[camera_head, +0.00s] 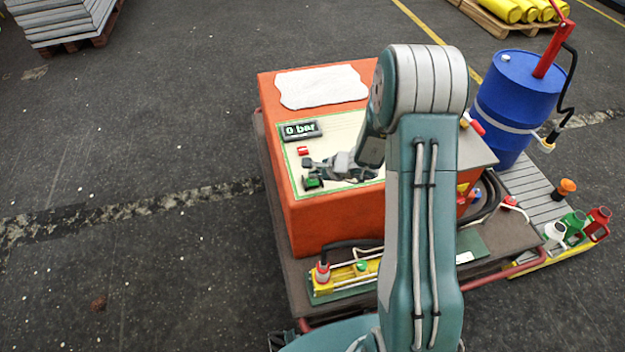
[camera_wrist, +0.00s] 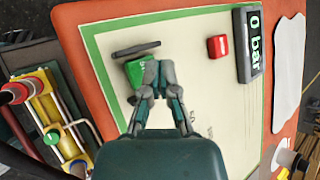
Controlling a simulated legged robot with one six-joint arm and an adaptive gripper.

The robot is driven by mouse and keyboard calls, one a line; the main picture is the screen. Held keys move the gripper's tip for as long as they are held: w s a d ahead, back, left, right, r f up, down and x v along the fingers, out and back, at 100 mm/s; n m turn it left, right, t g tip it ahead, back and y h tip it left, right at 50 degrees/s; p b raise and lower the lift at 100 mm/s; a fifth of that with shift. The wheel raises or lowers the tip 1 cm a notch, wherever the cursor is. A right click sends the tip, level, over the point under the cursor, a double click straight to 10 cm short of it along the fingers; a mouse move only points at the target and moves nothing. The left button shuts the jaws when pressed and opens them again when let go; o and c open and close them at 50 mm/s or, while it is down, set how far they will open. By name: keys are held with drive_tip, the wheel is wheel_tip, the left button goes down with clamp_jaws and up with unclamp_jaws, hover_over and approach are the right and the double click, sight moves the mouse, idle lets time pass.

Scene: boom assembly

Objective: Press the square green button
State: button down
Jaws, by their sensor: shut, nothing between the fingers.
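The square green button (camera_head: 313,183) sits on the cream panel (camera_head: 345,128) on top of the orange box, near its left front edge. In the wrist view the green button (camera_wrist: 135,72) is partly covered by my gripper (camera_wrist: 158,70). My gripper (camera_head: 308,172) is shut and empty, with its fingertips over or right beside the button. I cannot tell whether they touch it. A dark bar lies across the view just beyond the fingertips, beside the button.
A red button (camera_head: 302,151) and a display reading "0 bar" (camera_head: 301,131) are on the same panel. A white cloth (camera_head: 322,87) lies behind them. A blue barrel (camera_head: 512,100) stands at the right. A yellow pump unit (camera_head: 345,276) with hoses sits in front, below the orange box (camera_head: 330,220).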

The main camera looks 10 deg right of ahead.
sight(314, 181)
drive_tip(key=shift+f, duration=0.1)
drive_tip(key=shift+f, duration=0.25)
drive_tip(key=shift+f, duration=0.5)
idle(0.8)
idle(0.4)
drive_tip(key=shift+r, duration=0.9)
drive_tip(key=shift+r, duration=2.5)
drive_tip(key=shift+r, duration=0.1)
